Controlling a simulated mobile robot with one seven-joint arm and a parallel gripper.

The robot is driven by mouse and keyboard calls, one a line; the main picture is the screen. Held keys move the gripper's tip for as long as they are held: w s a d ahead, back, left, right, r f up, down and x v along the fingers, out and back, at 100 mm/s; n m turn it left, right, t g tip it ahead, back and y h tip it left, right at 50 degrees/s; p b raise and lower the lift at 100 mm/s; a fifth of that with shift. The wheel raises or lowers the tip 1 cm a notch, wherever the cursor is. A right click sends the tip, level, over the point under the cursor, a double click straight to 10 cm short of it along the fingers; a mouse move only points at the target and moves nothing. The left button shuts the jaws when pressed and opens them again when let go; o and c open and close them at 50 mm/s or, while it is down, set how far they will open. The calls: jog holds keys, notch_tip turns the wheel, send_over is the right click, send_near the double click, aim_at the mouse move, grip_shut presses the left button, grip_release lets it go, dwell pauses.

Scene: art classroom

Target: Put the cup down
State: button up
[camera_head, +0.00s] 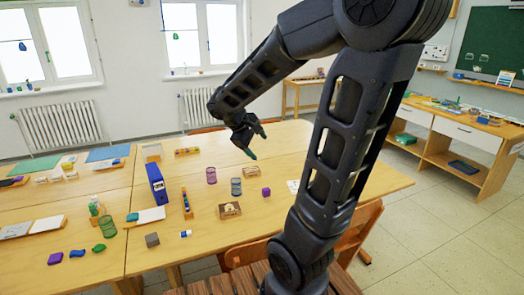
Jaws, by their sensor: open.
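My gripper (257,143) is in the air above the far part of the wooden table (340,180). It is open, with its two green-tipped fingers apart and nothing seen between them. Below it, a blue cup-like holder (236,187) stands upright on the table. A dark pink cup-like holder (211,176) stands upright to its left. A green one (107,226) stands farther left, near small bottles. I cannot tell which of these is the task's cup. None of them touches the gripper.
A small wooden box (229,210) and a purple cube (266,192) are near the blue holder. A blue binder (156,184) stands at the left, with a grey cube (152,240) in front. The table's right part is mostly clear. Chairs (358,230) stand at its front edge.

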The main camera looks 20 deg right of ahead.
jog(key=s+a+r+m+t+y, duration=0.2)
jog(key=s+m+y, duration=0.4)
jog(key=s, duration=0.6)
notch_tip(320, 180, up, 2)
jog(key=shift+s+a+m+y, duration=0.25)
jog(key=shift+a+m+y, duration=0.2)
jog(key=shift+a, duration=0.2)
